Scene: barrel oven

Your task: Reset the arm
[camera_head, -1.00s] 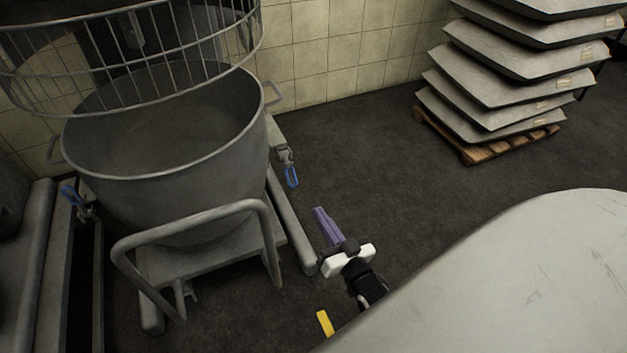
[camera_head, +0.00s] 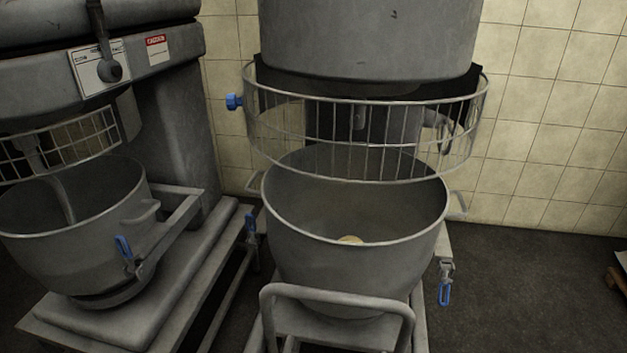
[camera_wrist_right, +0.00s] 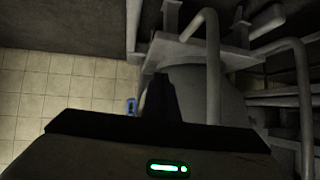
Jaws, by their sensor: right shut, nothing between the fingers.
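My right gripper (camera_wrist_right: 160,92) shows in the right wrist view as a dark, narrow shape with its fingers together and nothing held. The floor mixer's grey bowl and metal frame (camera_wrist_right: 210,55) are beyond it, and I cannot tell the distance. Neither gripper shows in the head view, and my left gripper is in no current view.
In the head view, a large grey mixing bowl (camera_head: 350,270) with something pale inside stands under a wire guard (camera_head: 365,165). A second mixer's bowl (camera_head: 75,240) is at left. Dark floor (camera_head: 530,290) is open at right, before a tiled wall (camera_head: 540,140).

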